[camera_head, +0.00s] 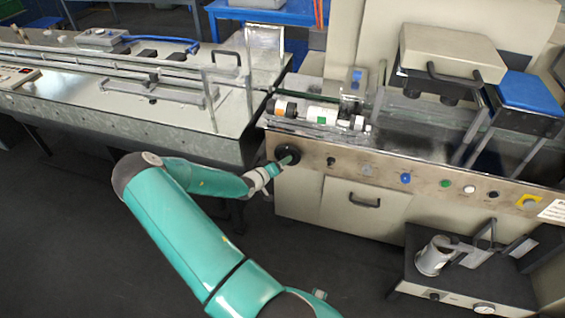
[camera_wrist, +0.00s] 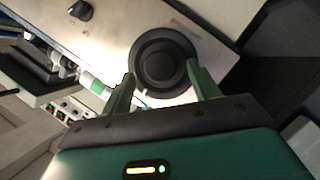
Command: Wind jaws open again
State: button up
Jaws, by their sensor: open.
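A round black handwheel or knob (camera_head: 291,153) sits on the left end of the machine's front panel. It also shows in the wrist view (camera_wrist: 163,62) as dark rings around a hub. My gripper (camera_head: 283,162) reaches this wheel from the front. In the wrist view my gripper (camera_wrist: 162,82) is open, with one green finger at the left of the wheel and the other at its right. I cannot tell whether the fingers touch the rim. A small metal unit (camera_head: 354,88) stands above the machine bed; I cannot tell whether it is the jaws, or their opening.
The front panel (camera_head: 330,162) carries a black switch (camera_wrist: 81,10) and several coloured buttons. White and orange rollers (camera_head: 318,111) lie on the bed above. A conveyor table (camera_head: 150,110) stands at the left, a low bench with a metal cup (camera_head: 433,258) at the lower right.

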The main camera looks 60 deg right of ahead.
jog(key=v, duration=1.1)
jog(key=shift+a, duration=0.3)
jog(key=shift+w+a+r, duration=0.1)
jog(key=shift+w+r, duration=0.05)
jog(key=shift+w, duration=0.05)
